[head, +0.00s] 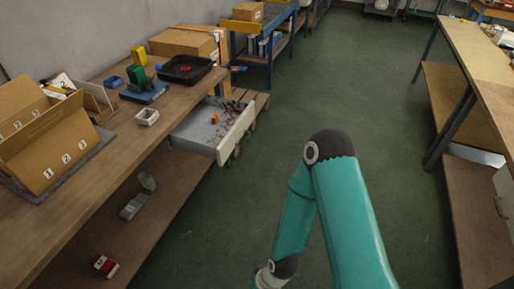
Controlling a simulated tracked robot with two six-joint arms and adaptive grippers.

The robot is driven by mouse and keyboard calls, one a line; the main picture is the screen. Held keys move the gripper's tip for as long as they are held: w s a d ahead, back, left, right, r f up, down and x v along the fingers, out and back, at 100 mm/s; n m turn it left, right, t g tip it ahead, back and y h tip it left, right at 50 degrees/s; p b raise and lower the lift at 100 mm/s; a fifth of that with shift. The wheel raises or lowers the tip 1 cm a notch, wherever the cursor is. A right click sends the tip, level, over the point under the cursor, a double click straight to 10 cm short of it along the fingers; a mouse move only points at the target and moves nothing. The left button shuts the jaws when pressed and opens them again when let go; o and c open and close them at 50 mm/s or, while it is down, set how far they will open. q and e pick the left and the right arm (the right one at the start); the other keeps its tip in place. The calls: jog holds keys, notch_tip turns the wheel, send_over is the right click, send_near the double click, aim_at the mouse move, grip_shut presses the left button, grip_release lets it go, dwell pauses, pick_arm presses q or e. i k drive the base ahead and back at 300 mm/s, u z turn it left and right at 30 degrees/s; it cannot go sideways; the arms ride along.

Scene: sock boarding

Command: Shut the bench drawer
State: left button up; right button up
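The bench drawer (236,138) is a pale tray-like drawer that stands pulled out from under the wooden bench top (110,165) at the left. Its front panel faces right, toward the aisle. Inside it lie a small orange item (214,118) and dark scattered bits (232,107). My teal arm rises from the bottom centre and folds back down, to the right of the drawer and apart from it. Its gripper is below the picture edge. My other gripper is not in view either.
On the bench stand a black tray (203,76), a white square dish (146,117), a numbered cardboard box (60,150) and a larger carton (185,42). A lower shelf (135,215) holds small items. Green floor (310,100) is clear between this bench and the right-hand bench (480,55).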

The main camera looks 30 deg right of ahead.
aim_at(196, 133)
jog(key=z, duration=0.15)
jog(key=k, duration=0.35)
jog(key=z, duration=0.55)
jog(key=i, duration=1.05)
jog(key=u, duration=0.05)
jog(key=k, duration=0.45)
jog(key=u, duration=0.7)
jog(key=i, duration=1.15)
jog(key=z, duration=0.6)
